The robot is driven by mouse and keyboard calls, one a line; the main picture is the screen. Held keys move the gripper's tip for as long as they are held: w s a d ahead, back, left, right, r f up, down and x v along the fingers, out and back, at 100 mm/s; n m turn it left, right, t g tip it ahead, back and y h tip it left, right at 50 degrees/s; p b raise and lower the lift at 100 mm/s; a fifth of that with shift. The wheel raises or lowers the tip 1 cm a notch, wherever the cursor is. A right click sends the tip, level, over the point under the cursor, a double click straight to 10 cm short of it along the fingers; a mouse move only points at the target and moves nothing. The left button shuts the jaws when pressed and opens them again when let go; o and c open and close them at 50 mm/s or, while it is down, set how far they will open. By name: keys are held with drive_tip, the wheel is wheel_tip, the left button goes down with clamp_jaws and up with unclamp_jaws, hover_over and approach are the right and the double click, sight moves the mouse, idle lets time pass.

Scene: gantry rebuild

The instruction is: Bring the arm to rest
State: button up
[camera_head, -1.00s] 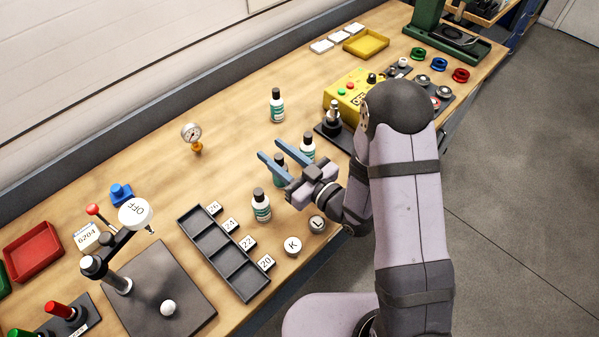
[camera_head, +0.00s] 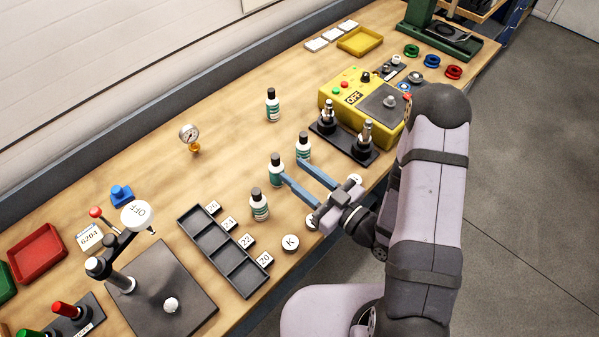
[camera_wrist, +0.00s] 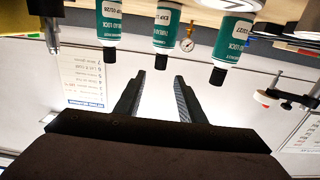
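My gripper (camera_head: 309,180) is over the near edge of the wooden workbench (camera_head: 233,98). Its two blue fingers point toward the upper left, spread apart with nothing between them. In the wrist view my gripper (camera_wrist: 155,85) also shows its fingers apart and empty, and the picture is upside down. Several white bottles with green labels and black caps stand upright close by: one bottle (camera_head: 276,171) by the left finger, one (camera_head: 303,147) behind the fingers, one (camera_head: 260,206) to the left. Another bottle (camera_head: 272,106) stands farther back.
A yellow control box (camera_head: 352,88) and a dark stand with two metal posts (camera_head: 343,138) are right of my gripper. A gauge (camera_head: 189,135) stands behind. Bench space between gauge and bottles is clear.

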drive_tip(key=shift+w, duration=0.1)
drive_tip(key=w+d+f+g+h+p, duration=0.1)
drive_tip(key=w+f+g+h+p, duration=0.1)
drive_tip(key=h, duration=0.1)
drive_tip(key=shift+w+d+f+n, duration=0.2)
drive_tip(key=shift+w+d+n, duration=0.1)
drive_tip(key=shift+d, duration=0.1)
drive_tip(key=d+h, duration=0.1)
drive_tip(key=w+d+h+p, duration=0.1)
drive_tip(key=d+g+h, duration=0.1)
drive_tip(key=shift+w+d+f+h, duration=0.15)
drive_tip(key=shift+d+f+h, duration=0.15)
drive_tip(key=shift+d+f, duration=0.1)
drive_tip(key=d+h, duration=0.1)
drive_tip(key=d+m+g+h+p, duration=0.1)
drive_tip(key=d, duration=0.1)
drive_tip(key=d+m+h, duration=0.1)
drive_tip(key=shift+d+r+g+p, duration=0.2)
drive_tip(key=shift+r+g+p, duration=0.1)
drive_tip(key=shift+r+p, duration=0.05)
drive_tip(key=s+d+r+m+g+h+p, duration=0.35)
drive_tip(key=s+d+r+m, duration=0.2)
drive_tip(key=s, duration=0.25)
drive_tip(key=s+a+r+m+g+p, duration=0.1)
drive_tip(key=s+r+g, duration=0.3)
drive_tip(key=s, duration=0.6)
wheel_tip(320, 180, up, 2)
drive_tip(key=shift+a+r+m+g, duration=0.1)
drive_tip(key=shift+a+m+g, duration=0.25)
drive_tip(key=shift+m, duration=0.2)
